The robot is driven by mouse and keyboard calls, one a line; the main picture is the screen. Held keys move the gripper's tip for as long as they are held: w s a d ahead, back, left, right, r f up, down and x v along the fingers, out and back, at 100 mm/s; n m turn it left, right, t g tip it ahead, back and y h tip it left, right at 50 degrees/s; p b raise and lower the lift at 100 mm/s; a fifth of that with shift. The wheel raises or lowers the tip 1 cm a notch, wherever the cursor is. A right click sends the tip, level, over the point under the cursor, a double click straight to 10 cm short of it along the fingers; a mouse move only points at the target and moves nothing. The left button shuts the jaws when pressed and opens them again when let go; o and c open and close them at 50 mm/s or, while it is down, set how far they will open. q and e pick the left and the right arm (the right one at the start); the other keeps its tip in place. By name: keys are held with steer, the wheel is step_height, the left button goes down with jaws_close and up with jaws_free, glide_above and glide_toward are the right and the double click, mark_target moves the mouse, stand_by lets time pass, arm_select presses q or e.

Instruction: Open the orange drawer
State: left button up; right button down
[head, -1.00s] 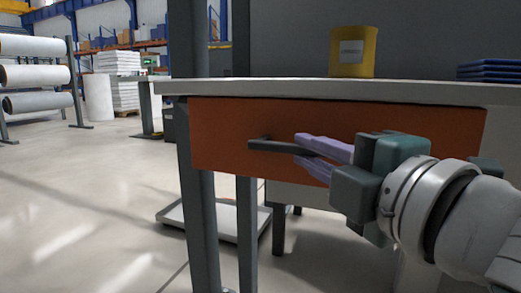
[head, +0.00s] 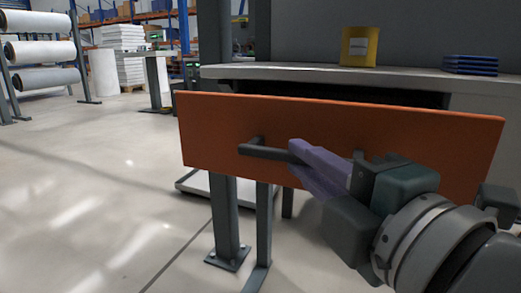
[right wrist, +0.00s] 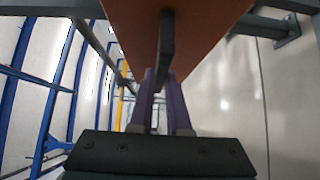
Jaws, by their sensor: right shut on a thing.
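The orange drawer (head: 340,135) stands pulled out from under the grey-white table (head: 400,78), with a dark gap behind its front's top edge. Its dark bar handle (head: 262,152) sticks out from the front. My right gripper (head: 300,155) is shut on the handle, its purple fingers on either side of the bar. In the right wrist view the drawer front (right wrist: 200,25) fills the top, and the handle (right wrist: 167,45) runs down between my fingers (right wrist: 160,90). My left gripper is not in view.
A yellow container (head: 359,46) and a stack of blue items (head: 471,64) are on the table. A grey table leg (head: 227,215) stands below the drawer's left part. The floor on the left is clear up to the white rolls (head: 40,50).

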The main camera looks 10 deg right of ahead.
steer(key=shift+s+a, duration=0.2)
steer(key=shift+s, duration=0.05)
steer(key=c, duration=0.9)
jaws_free()
steer(key=shift+s+d, duration=0.15)
steer(key=shift+s, duration=0.4)
steer(key=shift+s+d, duration=0.3)
steer(key=shift+s, duration=1.15)
steer(key=shift+s+d, duration=0.25)
steer(key=shift+s, duration=1.15)
steer(key=shift+s+d, duration=0.3)
steer(key=shift+s, duration=1.15)
